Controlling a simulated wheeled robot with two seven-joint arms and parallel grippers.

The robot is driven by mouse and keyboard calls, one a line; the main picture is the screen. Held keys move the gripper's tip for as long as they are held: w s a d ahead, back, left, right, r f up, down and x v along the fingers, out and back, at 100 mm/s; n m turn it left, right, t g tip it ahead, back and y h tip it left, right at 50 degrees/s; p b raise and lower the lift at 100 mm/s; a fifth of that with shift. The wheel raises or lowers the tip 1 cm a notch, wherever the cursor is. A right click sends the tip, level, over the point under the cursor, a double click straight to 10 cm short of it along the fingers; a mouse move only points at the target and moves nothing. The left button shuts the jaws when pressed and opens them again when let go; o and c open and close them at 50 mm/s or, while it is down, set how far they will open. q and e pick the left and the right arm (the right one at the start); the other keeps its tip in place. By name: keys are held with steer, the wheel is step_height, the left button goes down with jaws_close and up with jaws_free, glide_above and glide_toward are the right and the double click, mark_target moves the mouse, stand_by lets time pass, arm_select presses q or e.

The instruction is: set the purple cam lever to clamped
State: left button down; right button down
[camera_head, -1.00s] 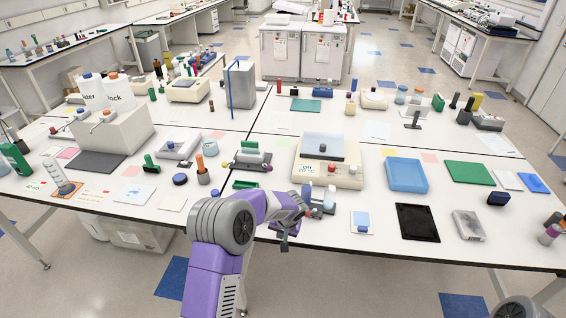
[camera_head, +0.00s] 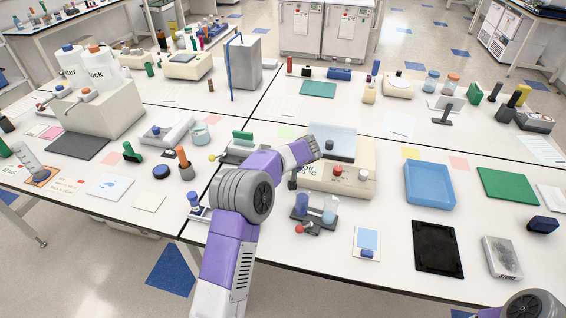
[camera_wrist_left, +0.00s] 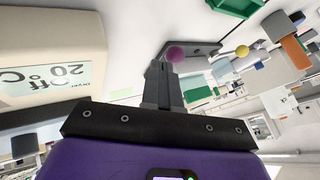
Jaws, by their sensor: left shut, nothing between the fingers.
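In the left wrist view, the purple ball knob (camera_wrist_left: 175,53) of the cam lever is just beyond my left fingertips, over a dark grey base plate (camera_wrist_left: 203,49). I cannot tell whether it touches the fingers, nor which position the lever is in. A yellow ball knob (camera_wrist_left: 242,51) is to its right; in the head view this yellow knob (camera_head: 212,158) shows left of the grey fixture (camera_head: 236,157), and my arm hides the purple knob. My left gripper (camera_wrist_left: 160,68) is shut and empty, beside the dryer; in the head view its dark fingers (camera_head: 292,182) show only partly.
The beige dryer (camera_head: 358,186) with its "Off 20 °C" display stands close to my left wrist. A small dark stand with clear containers (camera_head: 314,211) is in front of it. A blue tray (camera_head: 429,185) and black plate (camera_head: 437,249) lie to the right.

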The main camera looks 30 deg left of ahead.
arm_select(q)
steer(key=shift+x, duration=2.35)
steer(key=shift+w+d, duration=0.1)
steer(key=s+m+b, duration=0.1)
steer(key=b, duration=0.1)
steer(key=a+m+t+b, duration=0.1)
steer(key=b, duration=0.2)
steer(key=shift+s+f+h, duration=0.2)
steer(key=shift+s+h, duration=0.2)
steer(key=shift+s+a+m+b, duration=0.25)
steer(key=shift+m+b, duration=0.05)
steer(key=shift+b, duration=0.15)
steer(key=shift+s+r, duration=0.1)
steer(key=shift+r, duration=0.1)
steer(key=shift+s+a, duration=0.1)
